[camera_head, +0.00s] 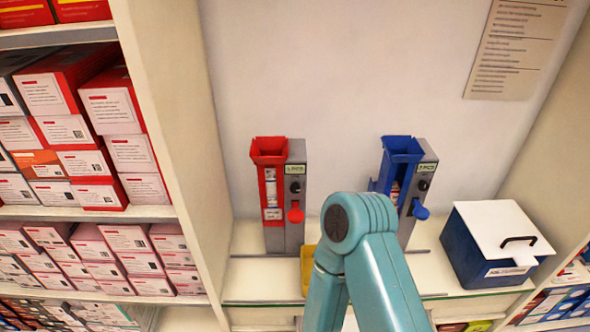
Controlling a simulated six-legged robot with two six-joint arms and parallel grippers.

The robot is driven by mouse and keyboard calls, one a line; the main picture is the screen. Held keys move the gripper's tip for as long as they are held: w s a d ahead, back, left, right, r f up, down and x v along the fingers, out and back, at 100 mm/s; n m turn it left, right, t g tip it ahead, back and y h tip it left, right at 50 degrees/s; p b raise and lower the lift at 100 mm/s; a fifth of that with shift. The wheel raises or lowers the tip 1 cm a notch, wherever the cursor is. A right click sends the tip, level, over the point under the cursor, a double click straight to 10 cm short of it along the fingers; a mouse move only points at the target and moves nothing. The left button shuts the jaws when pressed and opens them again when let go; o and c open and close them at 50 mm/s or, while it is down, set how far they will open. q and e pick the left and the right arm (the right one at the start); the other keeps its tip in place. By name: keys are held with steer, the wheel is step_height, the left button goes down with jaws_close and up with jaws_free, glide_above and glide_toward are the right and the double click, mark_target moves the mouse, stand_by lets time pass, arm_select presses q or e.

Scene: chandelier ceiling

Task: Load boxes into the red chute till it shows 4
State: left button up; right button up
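The red chute (269,152) stands upright on the back counter, fixed to a grey housing (295,220) with a small pale display (296,169) reading a number and "PCS"; the digit is too small to read surely. White-and-red boxes show in the chute's front slot, and a red lever (295,212) sits on the housing. Many red-and-white boxes (112,107) are stacked on the shelves at the left. A teal arm link of mine rises from the bottom, right of the red chute. Neither gripper shows.
A blue chute (402,150) with a blue lever (420,211) stands to the right, partly behind my arm. A yellow tray (307,268) is partly hidden by it. A blue box with a white lid (500,232) sits far right. A shelf panel (180,130) separates the boxes from the chutes.

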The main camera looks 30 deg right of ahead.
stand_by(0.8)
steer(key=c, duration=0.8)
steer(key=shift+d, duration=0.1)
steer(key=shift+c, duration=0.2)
